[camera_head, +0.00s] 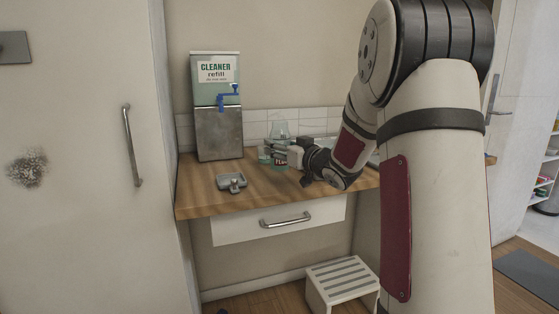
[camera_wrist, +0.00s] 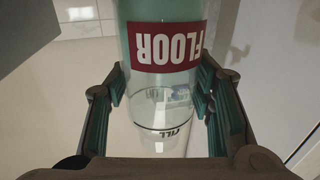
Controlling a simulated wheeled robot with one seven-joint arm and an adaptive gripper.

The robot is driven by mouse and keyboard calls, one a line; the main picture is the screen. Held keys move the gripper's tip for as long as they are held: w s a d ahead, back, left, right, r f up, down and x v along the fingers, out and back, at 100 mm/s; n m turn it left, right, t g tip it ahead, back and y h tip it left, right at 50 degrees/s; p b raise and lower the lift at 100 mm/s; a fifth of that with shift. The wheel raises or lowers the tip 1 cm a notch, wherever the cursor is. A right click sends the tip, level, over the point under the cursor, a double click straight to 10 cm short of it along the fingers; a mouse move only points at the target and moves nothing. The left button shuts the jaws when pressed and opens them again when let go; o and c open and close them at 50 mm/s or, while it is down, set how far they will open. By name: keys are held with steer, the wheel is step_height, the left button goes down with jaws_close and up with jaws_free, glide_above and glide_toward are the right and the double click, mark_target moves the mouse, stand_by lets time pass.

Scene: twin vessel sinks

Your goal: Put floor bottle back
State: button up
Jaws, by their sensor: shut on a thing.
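The floor bottle (camera_wrist: 165,80) is clear with a red FLOOR label and teal colour at the top of the picture. Its label and FILL mark read upside down in the wrist view. My gripper (camera_wrist: 162,92) has its green-padded fingers on both sides of the bottle and is shut on it. In the head view, my gripper (camera_head: 270,152) is over the wooden counter, right of the cleaner refill dispenser (camera_head: 219,122).
A small grey tray-like object (camera_head: 231,181) lies on the wooden counter (camera_head: 205,200) in front of the dispenser. A white drawer (camera_head: 240,227) is below, and a white step stool (camera_head: 340,280) stands on the floor. A tall white cabinet door (camera_head: 80,150) bounds the left.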

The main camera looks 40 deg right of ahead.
steer(key=shift+w, duration=0.3)
steer(key=shift+d+f+b, duration=0.1)
steer(key=shift+f+b, duration=0.85)
steer(key=shift+f, duration=0.75)
steer(key=shift+f, duration=0.15)
steer(key=o, duration=1.6)
steer(key=shift+f, duration=0.1)
steer(key=shift+r, duration=0.25)
steer(key=s+p, duration=0.2)
steer(key=s, duration=1)
